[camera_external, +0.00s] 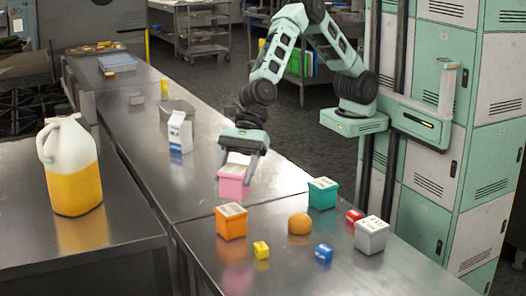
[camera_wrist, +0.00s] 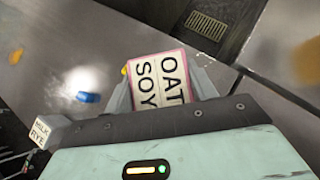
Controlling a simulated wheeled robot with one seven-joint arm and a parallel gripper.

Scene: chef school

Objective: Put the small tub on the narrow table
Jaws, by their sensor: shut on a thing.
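My gripper (camera_external: 237,172) is shut on a small pink tub (camera_external: 232,186), with one finger on each side of it. The tub is upright, near the seam between the steel table sections; I cannot tell whether it touches the surface. In the wrist view the tub's white top (camera_wrist: 160,80) reads OAT SOY and has a pink rim, between my fingers. The long narrow steel table (camera_external: 140,125) runs from the back left to the front right. Which surface is the task's narrow table is not clear from the pictures.
An orange tub (camera_external: 231,222), teal tub (camera_external: 322,194) and grey tub (camera_external: 371,236) stand on the near section. A carton (camera_external: 180,133) stands behind; a jug (camera_external: 72,170) is left.

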